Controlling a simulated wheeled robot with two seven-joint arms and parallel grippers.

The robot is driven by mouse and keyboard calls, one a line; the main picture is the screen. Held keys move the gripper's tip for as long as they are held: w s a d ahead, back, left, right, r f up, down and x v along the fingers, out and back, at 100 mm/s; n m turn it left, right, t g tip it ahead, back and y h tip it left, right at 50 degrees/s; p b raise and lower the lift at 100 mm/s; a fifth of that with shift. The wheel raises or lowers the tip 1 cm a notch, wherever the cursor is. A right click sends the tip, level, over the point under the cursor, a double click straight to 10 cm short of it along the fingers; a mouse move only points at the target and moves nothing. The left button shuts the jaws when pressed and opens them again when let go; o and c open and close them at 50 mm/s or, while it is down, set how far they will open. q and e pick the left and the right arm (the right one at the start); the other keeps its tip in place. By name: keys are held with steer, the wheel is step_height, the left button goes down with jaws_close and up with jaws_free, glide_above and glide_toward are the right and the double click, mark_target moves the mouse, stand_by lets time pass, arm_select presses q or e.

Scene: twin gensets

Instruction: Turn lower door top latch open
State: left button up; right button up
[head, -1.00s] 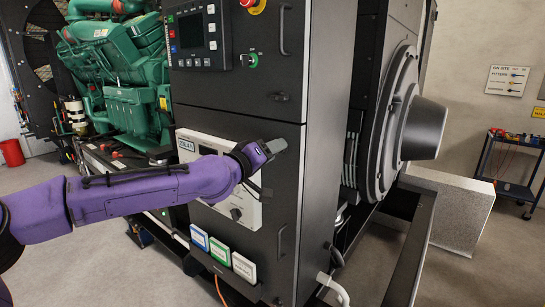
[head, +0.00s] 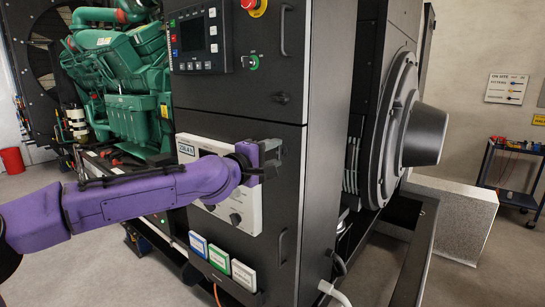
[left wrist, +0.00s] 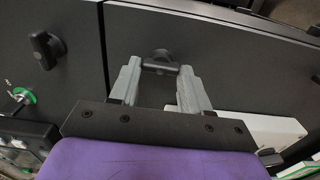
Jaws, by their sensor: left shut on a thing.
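The lower door (head: 275,200) is the dark front panel of the genset cabinet below a horizontal seam. Its top latch (left wrist: 160,64) is a small black lever on a round base, just below the seam. My left gripper (head: 272,158) is at the upper part of the lower door and hides the latch in the head view. In the left wrist view, the grey fingers of this gripper (left wrist: 160,76) are shut on the latch, with the lever spanning between their tips. My right gripper is not in view.
The upper door's latch (head: 281,98) sits above the seam and also shows in the left wrist view (left wrist: 47,48). A white meter panel (head: 243,215) lies behind my left forearm. The floor at the right is partly clear.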

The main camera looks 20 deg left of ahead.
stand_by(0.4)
arm_select(q)
steer(key=o, duration=1.1)
steer(key=shift+c, duration=0.2)
steer(key=shift+s, duration=0.1)
steer(key=v, duration=1)
steer(key=shift+s+b, duration=0.15)
steer(key=shift+b, duration=0.25)
steer(key=shift+a, duration=0.1)
steer(key=shift+a+n, duration=0.1)
steer(key=shift+n, duration=0.2)
